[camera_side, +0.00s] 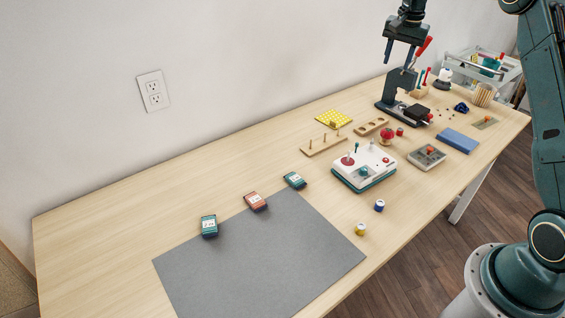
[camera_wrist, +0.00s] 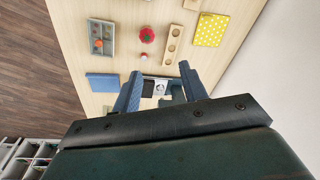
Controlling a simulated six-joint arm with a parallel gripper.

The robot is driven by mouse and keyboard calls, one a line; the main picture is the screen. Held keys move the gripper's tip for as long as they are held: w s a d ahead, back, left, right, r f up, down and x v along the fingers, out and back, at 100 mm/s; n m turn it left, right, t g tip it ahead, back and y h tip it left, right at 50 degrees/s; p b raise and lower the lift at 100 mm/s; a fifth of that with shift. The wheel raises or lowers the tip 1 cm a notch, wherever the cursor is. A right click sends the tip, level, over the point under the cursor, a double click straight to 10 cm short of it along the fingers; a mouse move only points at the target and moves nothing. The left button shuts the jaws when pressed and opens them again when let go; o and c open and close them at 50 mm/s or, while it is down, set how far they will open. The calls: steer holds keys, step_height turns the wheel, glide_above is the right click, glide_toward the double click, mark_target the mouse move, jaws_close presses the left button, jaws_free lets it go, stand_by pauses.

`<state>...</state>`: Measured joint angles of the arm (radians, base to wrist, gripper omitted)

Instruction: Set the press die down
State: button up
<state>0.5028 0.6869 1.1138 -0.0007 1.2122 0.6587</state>
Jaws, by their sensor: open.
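My gripper (camera_side: 398,64) is open, pointing down above the dark hand press (camera_side: 391,92) at the far end of the table. In the wrist view its two fingers (camera_wrist: 161,72) are spread apart, with part of the press (camera_wrist: 148,87) showing between and below them. No object is seen held between the fingers. The press has a red-ended lever (camera_side: 424,46) close to the gripper and a black base. I cannot make out the press die for certain. A wooden block with round holes (camera_side: 371,127) lies in front of the press; it also shows in the wrist view (camera_wrist: 174,45).
A red pincushion (camera_side: 387,134), a grey tray (camera_side: 426,158), a blue block (camera_side: 457,140) and a wooden peg rack (camera_side: 323,144) stand nearby. A grey mat (camera_side: 260,262) covers the near end. A white trolley (camera_side: 480,68) stands behind.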

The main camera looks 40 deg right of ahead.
steer(key=s+a+r+n+t, duration=0.1)
steer(key=s+a+r+n, duration=0.2)
steer(key=s+a+r, duration=0.5)
steer(key=s+a+r+n+t, duration=0.1)
steer(key=s+a+r+n, duration=0.35)
steer(key=a, duration=0.55)
steer(key=s+a+f+n, duration=0.2)
steer(key=s+a, duration=0.1)
steer(key=s, duration=0.4)
steer(key=s+a+f+n+t, duration=0.1)
steer(key=s+a+f+n, duration=0.1)
steer(key=s+a, duration=0.2)
steer(key=s+a+f+n+t, duration=0.1)
steer(key=s+a+f+n, duration=0.1)
steer(key=s, duration=0.8)
steer(key=shift+s+a+f+y, duration=0.2)
steer(key=shift+s+a+y, duration=0.1)
steer(key=shift+a, duration=0.45)
